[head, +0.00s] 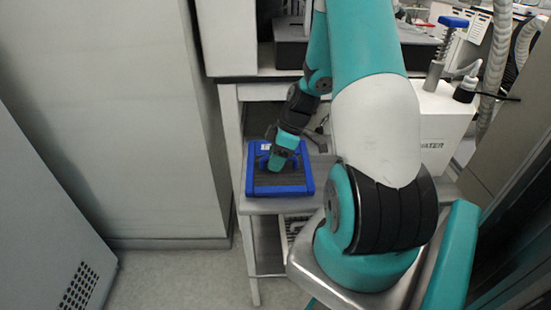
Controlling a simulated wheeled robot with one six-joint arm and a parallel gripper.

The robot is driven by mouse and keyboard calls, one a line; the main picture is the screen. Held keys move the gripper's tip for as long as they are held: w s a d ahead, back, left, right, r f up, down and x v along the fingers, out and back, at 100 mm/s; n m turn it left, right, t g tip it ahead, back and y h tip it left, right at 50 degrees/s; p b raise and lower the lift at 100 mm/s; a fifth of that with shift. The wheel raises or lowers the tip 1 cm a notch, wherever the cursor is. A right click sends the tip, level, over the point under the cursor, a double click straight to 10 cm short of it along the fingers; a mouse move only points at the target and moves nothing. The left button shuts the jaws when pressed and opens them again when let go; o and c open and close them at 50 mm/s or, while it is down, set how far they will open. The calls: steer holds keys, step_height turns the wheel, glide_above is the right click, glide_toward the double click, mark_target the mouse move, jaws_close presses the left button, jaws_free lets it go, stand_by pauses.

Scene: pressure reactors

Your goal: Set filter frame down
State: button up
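The filter frame (252,179), a blue square frame with a dark inner panel, lies flat at the front of a light shelf top (262,206). My gripper (272,165) reaches down over the frame from above, at its middle. The fingertips are small and partly covered by the gripper body, so I cannot tell whether they are shut on the frame's handle or apart from it. Whether the frame fully rests on the shelf is also hard to tell.
A white container (438,125) labelled "WATER" stands at the right of the shelf, with a blue-capped fitting (453,23) behind it. A grey cabinet wall (105,110) stands close at the left. A dark slab (289,52) sits behind the frame. Open floor (180,275) shows below left.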

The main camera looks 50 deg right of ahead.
steer(key=p+v, duration=0.2)
steer(key=v, duration=1)
steer(key=w+a+r, duration=0.1)
steer(key=a+r, duration=0.2)
steer(key=a, duration=0.3)
steer(key=w+a+r+g, duration=0.1)
steer(key=a+r, duration=0.1)
steer(key=a, duration=0.5)
steer(key=w+a+r, duration=0.1)
steer(key=a+r, duration=0.2)
steer(key=a, duration=0.3)
steer(key=s+a+r, duration=0.2)
steer(key=s+a, duration=0.4)
steer(key=a, duration=0.3)
steer(key=s+a+r+g, duration=0.1)
steer(key=s+a+r, duration=0.2)
steer(key=s+a, duration=0.4)
steer(key=shift+s+a+m, duration=0.2)
steer(key=shift+a+m, duration=0.1)
steer(key=shift+a, duration=0.65)
steer(key=shift+d, duration=0.1)
